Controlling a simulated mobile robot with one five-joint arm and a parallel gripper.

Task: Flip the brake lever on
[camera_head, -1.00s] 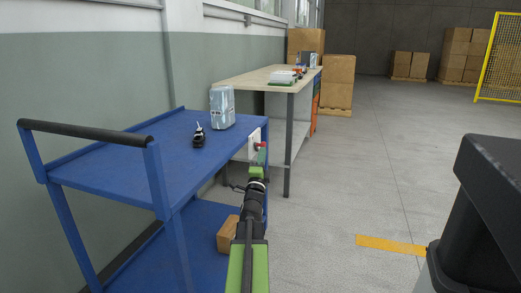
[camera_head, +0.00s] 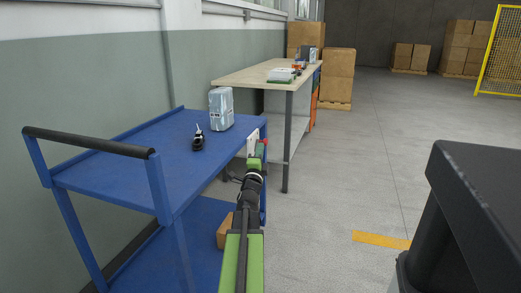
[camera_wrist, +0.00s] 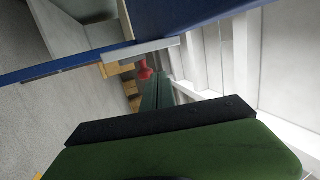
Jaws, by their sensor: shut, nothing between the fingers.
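A red knob (camera_head: 264,144), which looks like the brake lever's end, sits at a white plate (camera_head: 252,141) on the right end of the blue cart. In the wrist view the red knob (camera_wrist: 145,70) hangs from the pale plate (camera_wrist: 141,51), just beyond my fingers. My gripper (camera_head: 257,156) is shut and empty, its green fingertips right by the knob in the head view. In the wrist view the fingers (camera_wrist: 157,92) are beside the knob; I cannot tell whether they touch it. The lever's shaft is mostly hidden.
A workbench (camera_head: 245,77) stands behind.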

